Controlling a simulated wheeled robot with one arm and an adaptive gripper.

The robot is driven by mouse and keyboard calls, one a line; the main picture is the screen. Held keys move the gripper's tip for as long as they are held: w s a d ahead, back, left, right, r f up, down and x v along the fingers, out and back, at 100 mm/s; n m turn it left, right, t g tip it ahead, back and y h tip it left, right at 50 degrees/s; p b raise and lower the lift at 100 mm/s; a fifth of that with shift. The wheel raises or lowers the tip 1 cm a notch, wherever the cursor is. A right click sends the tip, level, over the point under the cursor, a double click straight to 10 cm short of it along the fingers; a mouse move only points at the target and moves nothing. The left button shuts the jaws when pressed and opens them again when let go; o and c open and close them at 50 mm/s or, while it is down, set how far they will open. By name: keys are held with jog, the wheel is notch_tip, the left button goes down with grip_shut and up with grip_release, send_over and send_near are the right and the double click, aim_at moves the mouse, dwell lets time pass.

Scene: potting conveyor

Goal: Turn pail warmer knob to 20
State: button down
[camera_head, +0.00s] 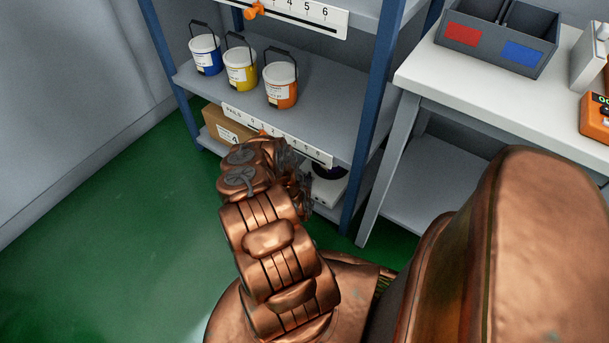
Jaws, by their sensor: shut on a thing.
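My gripper (290,168) is at the lower shelf, just below the front scale strip. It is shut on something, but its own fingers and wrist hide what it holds. A pale device (330,190) with a dark round part on top shows partly behind and to the right of my gripper. It may be the pail warmer, but I cannot tell. No knob or dial marking on it can be read. An orange pointer (262,133) shows at the scale strip (318,153), close above my gripper.
Blue, yellow and orange pails (282,87) stand on the middle shelf (325,100). A cardboard box (222,128) sits left of my gripper. A blue shelf post (372,130) and a white table (430,75) with a grey bin (500,38) are to the right. The green floor at left is clear.

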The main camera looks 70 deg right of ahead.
jog(key=shift+s+n+t+y+b, duration=0.15)
jog(key=shift+n+t+y+b, duration=0.2)
jog(key=shift+n+t+y, duration=0.8)
jog(key=shift+n+t+h, duration=0.25)
jog(key=shift+n+t, duration=0.3)
jog(key=c, duration=0.9)
grip_release()
jog(key=shift+o, duration=0.2)
jog(key=v, duration=1.2)
jog(key=shift+f, duration=0.1)
